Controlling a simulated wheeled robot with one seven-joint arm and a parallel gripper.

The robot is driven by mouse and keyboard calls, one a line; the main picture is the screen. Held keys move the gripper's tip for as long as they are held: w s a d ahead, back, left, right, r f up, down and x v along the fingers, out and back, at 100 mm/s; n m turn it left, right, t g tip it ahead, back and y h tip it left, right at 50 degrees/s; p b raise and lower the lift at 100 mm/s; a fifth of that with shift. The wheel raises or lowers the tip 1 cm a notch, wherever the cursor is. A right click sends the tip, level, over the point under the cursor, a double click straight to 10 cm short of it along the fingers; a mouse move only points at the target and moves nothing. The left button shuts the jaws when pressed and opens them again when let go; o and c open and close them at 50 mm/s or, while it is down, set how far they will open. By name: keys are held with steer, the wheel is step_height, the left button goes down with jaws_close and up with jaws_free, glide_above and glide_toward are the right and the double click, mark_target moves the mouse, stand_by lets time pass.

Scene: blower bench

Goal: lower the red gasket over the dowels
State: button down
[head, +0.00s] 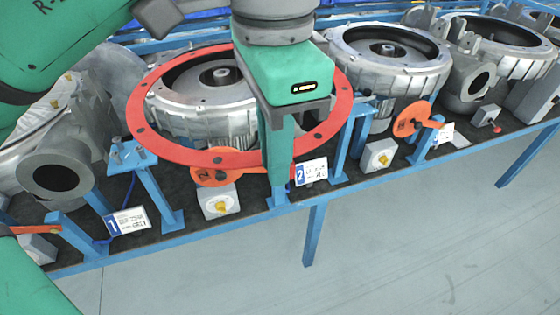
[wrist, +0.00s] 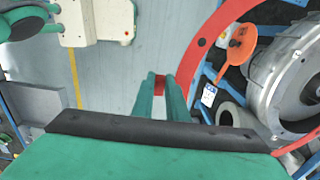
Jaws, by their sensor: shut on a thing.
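The red gasket (head: 150,143) is a large flat ring with small holes. In the head view it frames the grey blower housing (head: 205,118) at the plate marked 2, and looks raised around or above its top; the exact height is unclear. My gripper (head: 279,178) points down and is shut on the gasket's near right side, hiding part of the ring. In the wrist view a red piece shows between the fingertips (wrist: 159,82), and the ring (wrist: 205,45) curves off to the right beside the housing (wrist: 278,70). Small upright pins (head: 118,146) stand on a blue bracket left of the ring; other dowels cannot be made out.
More blower housings (head: 390,62) stand along the blue-framed bench (head: 180,238) to the right, and a grey pipe casting (head: 60,170) to the left. Orange discs (head: 410,118) and switch boxes (head: 218,202) line the front edge. The floor in front is clear.

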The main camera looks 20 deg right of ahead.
steer(key=shift+w+d+f, duration=0.7)
steer(key=shift+w+d, duration=0.7)
steer(key=shift+w, duration=15.05)
steer(key=shift+w+f, duration=0.1)
steer(key=shift+f, duration=3.3)
